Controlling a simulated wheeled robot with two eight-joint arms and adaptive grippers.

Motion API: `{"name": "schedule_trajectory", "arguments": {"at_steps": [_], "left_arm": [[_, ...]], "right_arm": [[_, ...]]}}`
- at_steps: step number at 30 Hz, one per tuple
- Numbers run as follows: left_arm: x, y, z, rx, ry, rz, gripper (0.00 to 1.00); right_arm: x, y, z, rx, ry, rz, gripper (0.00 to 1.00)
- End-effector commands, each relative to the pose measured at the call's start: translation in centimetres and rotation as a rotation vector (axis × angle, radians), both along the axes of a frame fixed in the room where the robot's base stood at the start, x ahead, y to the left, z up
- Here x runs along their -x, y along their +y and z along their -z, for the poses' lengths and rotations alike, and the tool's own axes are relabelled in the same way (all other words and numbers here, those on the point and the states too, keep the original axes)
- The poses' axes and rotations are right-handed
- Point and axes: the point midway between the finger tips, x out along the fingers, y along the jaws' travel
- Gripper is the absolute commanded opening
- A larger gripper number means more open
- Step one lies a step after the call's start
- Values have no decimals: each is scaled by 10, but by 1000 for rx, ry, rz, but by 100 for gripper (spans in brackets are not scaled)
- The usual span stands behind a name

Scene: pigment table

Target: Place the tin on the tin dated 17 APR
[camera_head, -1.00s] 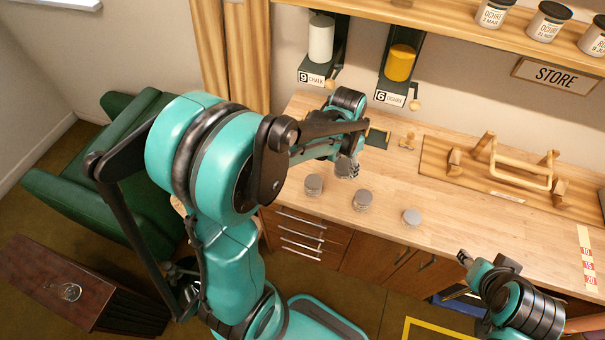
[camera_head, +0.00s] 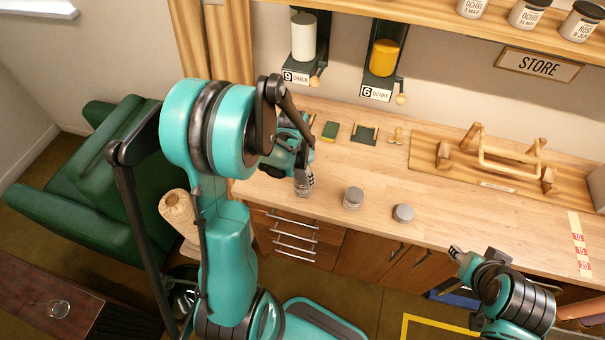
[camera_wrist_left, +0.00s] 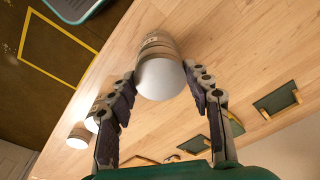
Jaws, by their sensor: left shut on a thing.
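My left gripper (camera_head: 304,181) is shut on a small grey tin (camera_wrist_left: 160,80), whose pale round top faces the left wrist camera. A second tin (camera_wrist_left: 157,40) shows right beyond it in line, so the two look stacked; I cannot tell whether they touch. In the head view the gripper and arm hide most of this pair at the bench's front left. Two other tins, one in the middle (camera_head: 353,198) and one at the right (camera_head: 403,213), stand apart on the bench. No date on these tins is readable. My right gripper (camera_head: 457,253) is empty in front of the bench.
The wooden bench (camera_head: 330,165) has clear room behind the tins. A green block (camera_head: 330,130), a dark green holder (camera_head: 365,134) and a wooden rack (camera_head: 485,165) stand farther back.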

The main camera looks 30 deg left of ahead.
Motion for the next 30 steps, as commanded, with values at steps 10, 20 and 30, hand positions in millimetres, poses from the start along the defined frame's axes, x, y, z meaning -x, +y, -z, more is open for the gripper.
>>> {"name": "schedule_trajectory", "arguments": {"at_steps": [10,20,30], "left_arm": [[0,0,3,0,0,0,70],[0,0,1,0,0,0,70],[7,2,-58,0,0,-1,70]], "right_arm": [[0,0,3,0,0,0,40],[0,0,1,0,0,0,40],[0,0,-14,0,0,0,40]]}}
